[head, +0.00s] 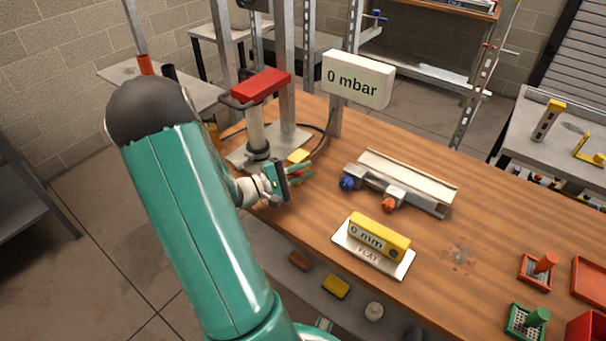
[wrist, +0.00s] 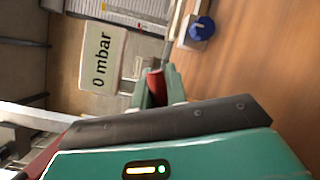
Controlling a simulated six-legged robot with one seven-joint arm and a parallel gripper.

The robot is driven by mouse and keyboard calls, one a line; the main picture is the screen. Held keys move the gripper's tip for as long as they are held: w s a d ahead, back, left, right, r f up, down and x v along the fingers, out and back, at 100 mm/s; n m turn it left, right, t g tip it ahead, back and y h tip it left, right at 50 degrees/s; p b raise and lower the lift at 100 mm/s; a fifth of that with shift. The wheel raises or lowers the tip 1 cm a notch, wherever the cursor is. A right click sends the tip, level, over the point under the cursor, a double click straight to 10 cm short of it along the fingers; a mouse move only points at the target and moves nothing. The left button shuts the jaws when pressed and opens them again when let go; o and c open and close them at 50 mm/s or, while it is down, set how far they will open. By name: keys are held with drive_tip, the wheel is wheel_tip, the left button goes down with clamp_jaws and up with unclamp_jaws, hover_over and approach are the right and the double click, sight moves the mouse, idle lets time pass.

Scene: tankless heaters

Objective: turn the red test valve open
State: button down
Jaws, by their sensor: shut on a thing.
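The red test valve (wrist: 156,86) shows in the wrist view as a small red piece between my two teal fingertips. My gripper (wrist: 158,92) is shut on it; the dark palm edge hides the lower part of the fingers. In the head view my gripper (head: 301,172) is low over the table beside the pump's base, and the valve is mostly hidden by the fingers. The white display (head: 358,78) reads 0 mbar; it also shows sideways in the wrist view (wrist: 103,58). How far the valve is turned cannot be told.
A pump (head: 257,130) with a red handle stands just behind my gripper, near a metal post. To the right are a metal fixture (head: 420,190) with blue and orange-red knobs and a yellow 0 mm gauge (head: 379,238). The table's right middle is mostly clear.

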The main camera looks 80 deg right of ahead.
drive_tip(key=shift+w+d+r+n+h, duration=0.25)
drive_tip(key=shift+w+r+n+h, duration=0.5)
drive_tip(key=shift+n, duration=1.45)
drive_tip(key=shift+w+d+r+n+h, duration=0.35)
drive_tip(key=shift+n+h, duration=0.85)
drive_tip(key=shift+n, duration=1)
drive_tip(key=shift+w+d+r+n+h, duration=0.1)
drive_tip(key=shift+w+r+n+h, duration=0.5)
drive_tip(key=shift+n, duration=1.6)
drive_tip(key=shift+f+h, duration=0.2)
drive_tip(key=shift+h, duration=0.15)
drive_tip(key=c, duration=1.4)
unclamp_jaws()
drive_tip(key=v, duration=1.4)
drive_tip(key=shift+d, duration=0.1)
